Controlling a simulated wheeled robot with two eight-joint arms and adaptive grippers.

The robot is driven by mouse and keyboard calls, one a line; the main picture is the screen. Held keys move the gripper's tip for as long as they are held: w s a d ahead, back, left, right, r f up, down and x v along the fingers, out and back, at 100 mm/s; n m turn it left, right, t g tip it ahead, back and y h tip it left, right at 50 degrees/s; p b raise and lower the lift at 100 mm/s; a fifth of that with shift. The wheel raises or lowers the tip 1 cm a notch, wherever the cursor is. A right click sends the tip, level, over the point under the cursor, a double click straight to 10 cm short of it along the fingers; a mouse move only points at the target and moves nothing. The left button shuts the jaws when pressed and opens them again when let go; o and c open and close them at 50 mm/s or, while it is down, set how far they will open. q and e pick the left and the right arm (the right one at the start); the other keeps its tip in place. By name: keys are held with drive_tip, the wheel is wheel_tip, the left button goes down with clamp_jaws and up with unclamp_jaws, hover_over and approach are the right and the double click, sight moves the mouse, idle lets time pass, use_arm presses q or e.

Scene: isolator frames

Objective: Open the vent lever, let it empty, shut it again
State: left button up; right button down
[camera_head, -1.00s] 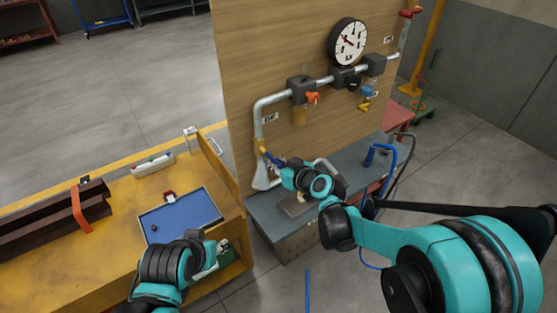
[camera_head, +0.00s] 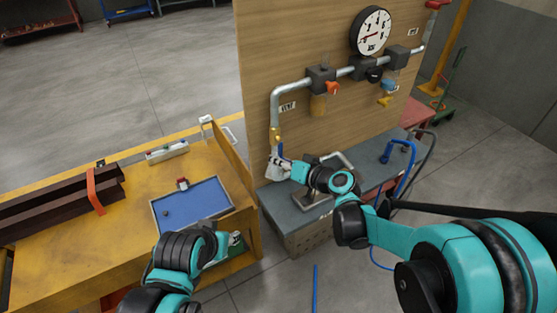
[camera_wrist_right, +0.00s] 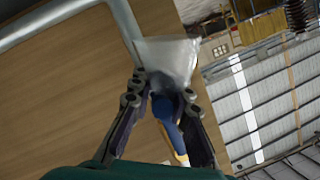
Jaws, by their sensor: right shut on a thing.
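The vent pipe (camera_head: 274,110) runs down the left of the wooden panel, by a VENT label (camera_head: 288,106), to a brass valve (camera_head: 276,136). The blue vent lever (camera_head: 280,151) points down, roughly along the pipe. My right gripper (camera_head: 284,165) is shut on the lever. In the right wrist view the blue lever (camera_wrist_right: 167,108) sits between the fingers of my right gripper (camera_wrist_right: 164,90). A pale flared outlet (camera_wrist_right: 168,60) shows beyond the fingertips. The gauge (camera_head: 371,31) has a red needle pointing left. My left gripper (camera_head: 228,243) is low, over the yellow bench; its jaws are unclear.
The manifold carries an orange handle (camera_head: 333,88) and a blue-and-yellow fitting (camera_head: 386,93). A grey bench (camera_head: 279,212) stands below the panel. The yellow bench (camera_head: 134,220) at left holds a blue tray (camera_head: 187,204) and dark beams (camera_head: 62,198).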

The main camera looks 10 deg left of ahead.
drive_tip(key=shift+r, duration=0.15)
drive_tip(key=c, duration=1.5)
unclamp_jaws()
drive_tip(key=shift+a, duration=0.15)
drive_tip(key=shift+s+d, duration=0.15)
drive_tip(key=shift+d, duration=0.1)
drive_tip(key=v, duration=1.1)
drive_tip(key=shift+s+d+r, duration=0.1)
drive_tip(key=shift+s+d, duration=0.05)
